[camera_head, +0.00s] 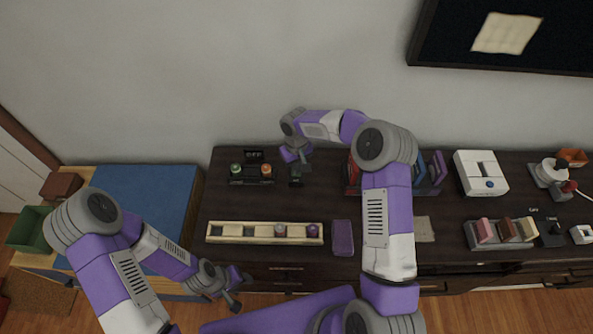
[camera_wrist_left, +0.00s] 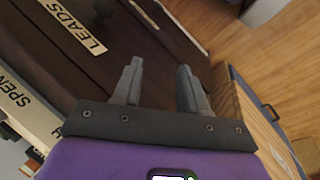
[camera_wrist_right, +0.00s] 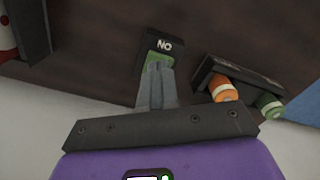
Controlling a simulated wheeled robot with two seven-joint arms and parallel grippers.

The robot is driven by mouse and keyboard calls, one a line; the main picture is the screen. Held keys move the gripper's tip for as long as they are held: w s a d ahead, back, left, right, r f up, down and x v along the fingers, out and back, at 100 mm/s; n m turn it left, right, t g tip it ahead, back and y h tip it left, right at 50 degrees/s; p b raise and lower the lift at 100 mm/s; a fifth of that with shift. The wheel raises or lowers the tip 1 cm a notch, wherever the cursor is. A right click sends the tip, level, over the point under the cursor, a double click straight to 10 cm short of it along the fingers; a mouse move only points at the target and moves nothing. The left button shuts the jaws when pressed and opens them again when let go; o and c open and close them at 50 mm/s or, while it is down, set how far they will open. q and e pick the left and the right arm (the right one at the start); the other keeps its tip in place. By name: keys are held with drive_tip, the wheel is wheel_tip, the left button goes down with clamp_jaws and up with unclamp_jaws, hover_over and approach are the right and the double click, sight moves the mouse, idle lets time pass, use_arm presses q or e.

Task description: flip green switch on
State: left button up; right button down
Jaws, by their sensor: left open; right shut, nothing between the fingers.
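The green switch (camera_wrist_right: 160,60) sits in a small dark housing in the right wrist view, under a label that reads "NO" there, or "ON" turned upside down. My right gripper (camera_wrist_right: 156,68) is shut and empty, its fingertips over the green part and hiding some of it. I cannot tell if they touch. In the head view, the dark housing (camera_head: 296,181) shows just below my right gripper (camera_head: 301,161). My left gripper (camera_head: 238,291) is open and empty, low in front of the cabinet; its spread fingers (camera_wrist_left: 157,75) show in the left wrist view.
A dark stand with green and orange knobs (camera_head: 251,180) is left of the housing, with an "OFF" sign (camera_head: 254,155) behind. A pale slotted tray (camera_head: 263,240) and purple block (camera_head: 343,238) lie in front. Coloured upright items (camera_head: 438,172) stand right. The wall is close behind.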

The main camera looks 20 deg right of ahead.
drive_tip(key=shift+f+b, duration=0.75)
drive_tip(key=shift+f, duration=0.25)
idle(0.6)
drive_tip(key=shift+r, duration=0.1)
drive_tip(key=shift+r+p, duration=0.5)
drive_tip(key=shift+r, duration=0.05)
drive_tip(key=shift+r+p, duration=1.7)
drive_tip(key=shift+r, duration=1.2)
